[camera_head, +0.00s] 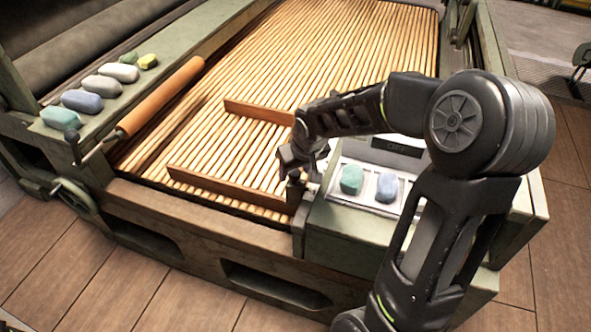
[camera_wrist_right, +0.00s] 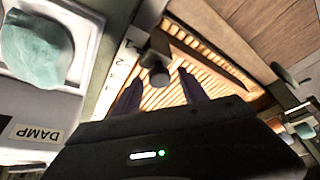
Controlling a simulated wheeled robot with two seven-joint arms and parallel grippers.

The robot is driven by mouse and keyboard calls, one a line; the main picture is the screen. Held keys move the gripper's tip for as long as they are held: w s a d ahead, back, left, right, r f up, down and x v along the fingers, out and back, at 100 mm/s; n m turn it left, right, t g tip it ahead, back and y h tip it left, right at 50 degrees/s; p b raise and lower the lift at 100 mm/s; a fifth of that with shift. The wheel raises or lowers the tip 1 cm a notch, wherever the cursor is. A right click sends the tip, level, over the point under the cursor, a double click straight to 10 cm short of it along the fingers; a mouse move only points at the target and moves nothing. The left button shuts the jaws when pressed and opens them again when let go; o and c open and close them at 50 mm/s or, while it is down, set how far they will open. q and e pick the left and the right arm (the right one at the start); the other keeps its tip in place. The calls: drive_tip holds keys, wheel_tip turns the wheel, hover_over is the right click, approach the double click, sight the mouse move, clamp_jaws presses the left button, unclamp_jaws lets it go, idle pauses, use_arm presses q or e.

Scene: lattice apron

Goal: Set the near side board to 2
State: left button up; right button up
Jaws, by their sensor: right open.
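The near side board (camera_head: 225,189) is a brown wooden strip lying across the slatted lattice bed (camera_head: 335,45) at its near end. A second, similar board (camera_head: 258,112) lies farther back. My right gripper (camera_head: 296,168) is over the right end of the near board. In the right wrist view my right gripper (camera_wrist_right: 160,91) is open, with a dark round knob (camera_wrist_right: 160,76) showing between its two fingers. I cannot tell whether they touch it. A pale strip with numerals (camera_wrist_right: 123,62), a 2 among them, runs beside the knob. My left gripper is not in view.
A white tray (camera_head: 335,200) with a green and a blue lump stands right of my gripper; a DAMP label (camera_wrist_right: 37,134) shows there. A wooden roller (camera_head: 160,97) and several coloured lumps (camera_head: 82,101) lie on the left ledge. The bed between the boards is clear.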

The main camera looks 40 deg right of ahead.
drive_tip(key=shift+c, duration=0.4)
clamp_jaws()
idle(0.9)
